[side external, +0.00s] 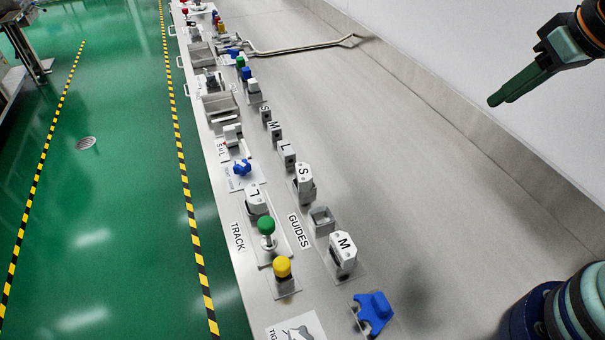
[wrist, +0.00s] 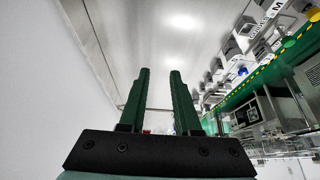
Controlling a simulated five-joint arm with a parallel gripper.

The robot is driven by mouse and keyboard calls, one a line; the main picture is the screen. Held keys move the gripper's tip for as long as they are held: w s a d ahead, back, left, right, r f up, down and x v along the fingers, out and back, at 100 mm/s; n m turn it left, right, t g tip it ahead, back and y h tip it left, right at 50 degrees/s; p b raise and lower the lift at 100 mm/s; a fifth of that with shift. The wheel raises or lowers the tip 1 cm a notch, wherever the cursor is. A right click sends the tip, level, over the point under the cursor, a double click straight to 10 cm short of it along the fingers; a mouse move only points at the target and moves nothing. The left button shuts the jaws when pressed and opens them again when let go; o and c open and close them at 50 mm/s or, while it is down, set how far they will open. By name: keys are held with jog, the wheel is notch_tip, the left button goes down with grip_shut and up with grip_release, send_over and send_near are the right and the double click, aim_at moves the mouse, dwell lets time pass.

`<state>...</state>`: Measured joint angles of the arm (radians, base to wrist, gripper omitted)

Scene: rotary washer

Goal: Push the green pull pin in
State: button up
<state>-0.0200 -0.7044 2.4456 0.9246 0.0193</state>
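The green pull pin (side external: 266,226) stands upright near the left edge of the steel bench, by the TRACK label. Its round green knob sits above a silver stem and collar, with some stem showing between them. My gripper (side external: 497,99) is in the air at the upper right, well apart from the pin. In the wrist view my gripper (wrist: 160,73) has its two green fingers apart with nothing between them.
A yellow knob (side external: 282,267) stands just in front of the pin, and a white L block (side external: 255,198) just behind it. The S guide (side external: 304,178), M guide (side external: 343,248) and a blue part (side external: 374,311) lie to the right. The bench's right side is clear beside a wall.

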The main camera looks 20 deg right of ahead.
jog(key=shift+g, duration=0.4)
jog(key=w+a+r, duration=0.2)
jog(key=w+a, duration=0.1)
jog(key=shift+w+r, duration=0.1)
jog(key=shift+r, duration=0.3)
grip_shut()
jog(key=w+a+r+g, duration=0.1)
jog(key=w+a+r, duration=0.2)
jog(key=w+a, duration=0.25)
jog(key=g+h, duration=0.1)
jog(key=g, duration=0.4)
send_over(265, 222)
jog(key=w+a, duration=0.2)
notch_tip(265, 222, down, 10)
jog(key=f, duration=0.4)
jog(key=s+d+f, duration=0.1)
jog(key=f, duration=0.9)
jog(key=shift+s+d, duration=0.3)
